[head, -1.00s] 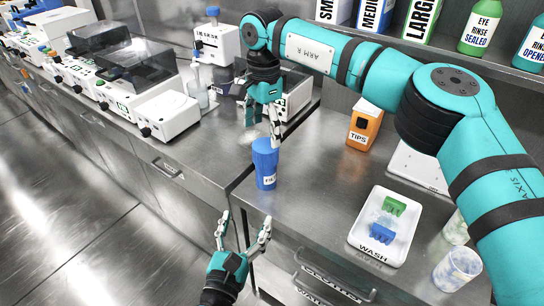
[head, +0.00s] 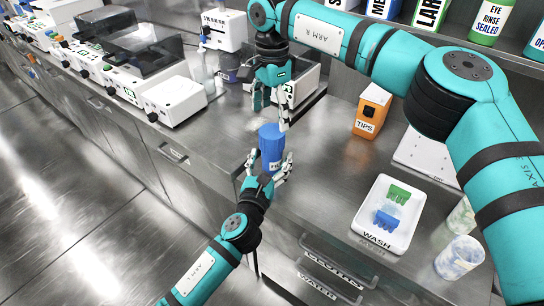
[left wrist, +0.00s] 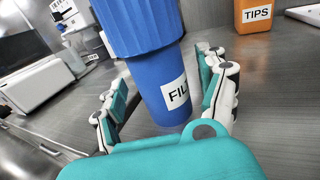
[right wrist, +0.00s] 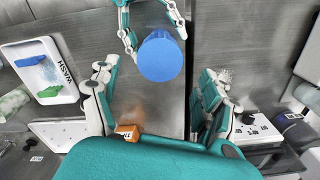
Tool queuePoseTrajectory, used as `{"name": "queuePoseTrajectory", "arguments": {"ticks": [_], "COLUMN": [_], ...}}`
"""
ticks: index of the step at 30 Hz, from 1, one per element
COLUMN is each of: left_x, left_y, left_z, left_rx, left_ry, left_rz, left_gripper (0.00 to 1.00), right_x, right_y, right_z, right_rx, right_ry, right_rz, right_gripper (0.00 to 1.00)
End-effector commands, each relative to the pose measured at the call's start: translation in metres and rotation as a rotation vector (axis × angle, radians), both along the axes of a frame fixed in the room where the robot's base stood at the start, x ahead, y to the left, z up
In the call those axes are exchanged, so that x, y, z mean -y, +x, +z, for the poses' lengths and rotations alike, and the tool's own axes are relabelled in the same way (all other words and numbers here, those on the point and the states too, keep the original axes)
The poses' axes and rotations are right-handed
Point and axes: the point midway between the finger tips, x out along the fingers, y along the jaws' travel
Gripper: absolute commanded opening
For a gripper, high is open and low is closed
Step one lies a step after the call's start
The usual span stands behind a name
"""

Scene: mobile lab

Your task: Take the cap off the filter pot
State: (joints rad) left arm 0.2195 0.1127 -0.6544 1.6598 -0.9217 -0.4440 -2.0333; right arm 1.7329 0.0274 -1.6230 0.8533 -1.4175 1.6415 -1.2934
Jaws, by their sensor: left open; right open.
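The filter pot (head: 272,162) is a blue cylinder with a white label, upright near the counter's front edge. Its ribbed blue cap (head: 271,133) sits on top; the cap's round top (right wrist: 161,58) faces the right wrist camera. My left gripper (head: 268,168) is open at the pot's lower body. In the left wrist view its fingers (left wrist: 165,98) stand on either side of the labelled body, with gaps visible. My right gripper (head: 272,112) is open and points down above the cap. In the right wrist view its fingers (right wrist: 155,95) are spread wide, with the cap between and beyond them.
An orange tips box (head: 372,110) stands behind and right of the pot. A white wash tray (head: 410,230) with green and blue pieces lies to the right, beside speckled beakers (head: 460,257). White instruments (head: 172,98) line the left counter. The counter between pot and tray is clear.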

Motion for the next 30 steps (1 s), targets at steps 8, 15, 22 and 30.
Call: {"name": "queuePoseTrajectory", "arguments": {"ticks": [8, 15, 22, 30], "left_x": [0.005, 0.005, 0.005, 0.005], "left_y": [0.017, 0.018, 0.017, 0.017], "left_z": [0.0, 0.0, 0.0, 0.0], "left_rx": [0.001, 0.0, 0.0, 0.0], "left_ry": [0.0, 0.0, 0.0, 0.0], "left_rz": [-0.001, -0.001, -0.001, -0.001], "left_gripper": [0.75, 0.75, 0.45, 0.09], "right_x": [0.0, 0.0, 0.0, 0.0], "right_y": [0.0, 0.0, 0.0, 0.0], "right_z": [0.0, 0.0, 0.0, 0.0], "right_rx": [0.0, 0.0, 0.0, 0.0], "right_ry": [0.0, 0.0, 0.0, 0.0], "right_rz": [0.0, 0.0, 0.0, 0.0], "right_gripper": [0.79, 0.79, 0.79, 0.79]}}
